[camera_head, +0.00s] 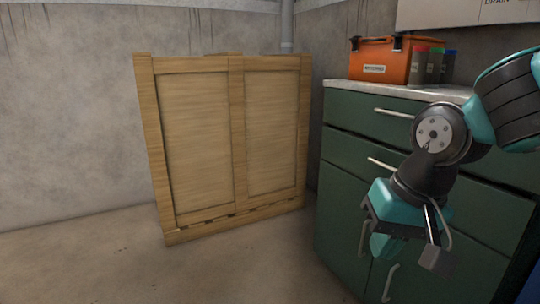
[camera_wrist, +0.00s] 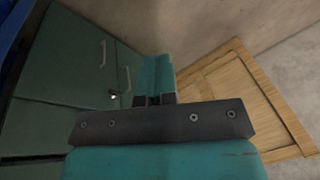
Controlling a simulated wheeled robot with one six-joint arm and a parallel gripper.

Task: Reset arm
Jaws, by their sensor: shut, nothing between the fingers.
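My gripper (camera_head: 382,240) hangs at the end of my black and teal arm at the right of the head view, in front of the green cabinet (camera_head: 345,200). It is shut, with nothing held. In the wrist view my gripper (camera_wrist: 154,75) shows its teal fingers together beyond a dark bar with screws. The green cabinet (camera_wrist: 70,75) lies to the left there, with its silver handles in view. No contact between my gripper and the cabinet can be made out.
A large wooden crate (camera_head: 205,145) stands against the concrete wall, left of the cabinet; it also shows in the wrist view (camera_wrist: 235,90). An orange toolbox (camera_head: 378,62) and several coloured-lid containers (camera_head: 433,66) stand on the cabinet top. The floor (camera_head: 200,275) at front left is clear.

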